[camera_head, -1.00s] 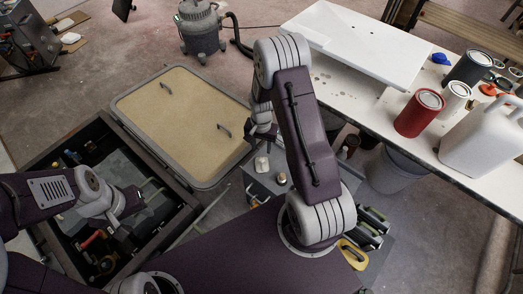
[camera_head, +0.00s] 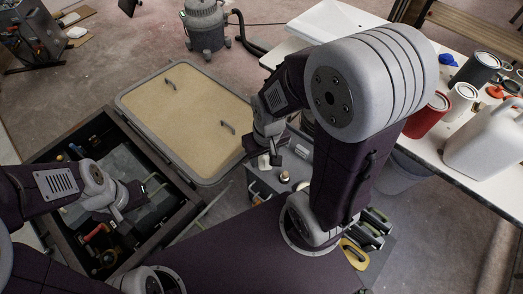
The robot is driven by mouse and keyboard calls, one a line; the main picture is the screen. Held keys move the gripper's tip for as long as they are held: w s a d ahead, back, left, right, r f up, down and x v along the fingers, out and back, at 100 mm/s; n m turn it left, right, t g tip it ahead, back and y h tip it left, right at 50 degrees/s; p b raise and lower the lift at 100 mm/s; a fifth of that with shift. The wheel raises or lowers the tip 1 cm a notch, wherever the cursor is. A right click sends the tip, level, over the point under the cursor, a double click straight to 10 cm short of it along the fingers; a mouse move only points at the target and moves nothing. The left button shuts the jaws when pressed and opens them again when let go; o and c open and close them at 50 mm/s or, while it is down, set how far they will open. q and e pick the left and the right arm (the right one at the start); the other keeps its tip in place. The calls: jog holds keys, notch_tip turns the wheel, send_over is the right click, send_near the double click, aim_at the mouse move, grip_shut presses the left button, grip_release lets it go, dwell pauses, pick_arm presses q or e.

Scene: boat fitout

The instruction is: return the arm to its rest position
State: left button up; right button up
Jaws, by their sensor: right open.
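My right arm rises from my base and bends at a large elbow in the middle right of the head view. My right gripper (camera_head: 276,158) hangs at the end of its forearm, above the grey cart, with its jaws open and apparently empty. My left arm comes in from the left. My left gripper (camera_head: 123,212) is over the open dark hatch box (camera_head: 176,231); its fingers are too small and dark to tell open from shut.
A tan hatch lid (camera_head: 185,115) lies behind the box. The grey cart (camera_head: 262,188) holds small bottles and tools. At the right, a white table (camera_head: 430,150) carries a red can (camera_head: 424,117), other cans and a white jug (camera_head: 485,140). A vacuum (camera_head: 206,30) stands behind.

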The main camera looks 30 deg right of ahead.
notch_tip(320, 180, up, 12)
jog(key=p, duration=1.2)
jog(key=shift+o, duration=0.4)
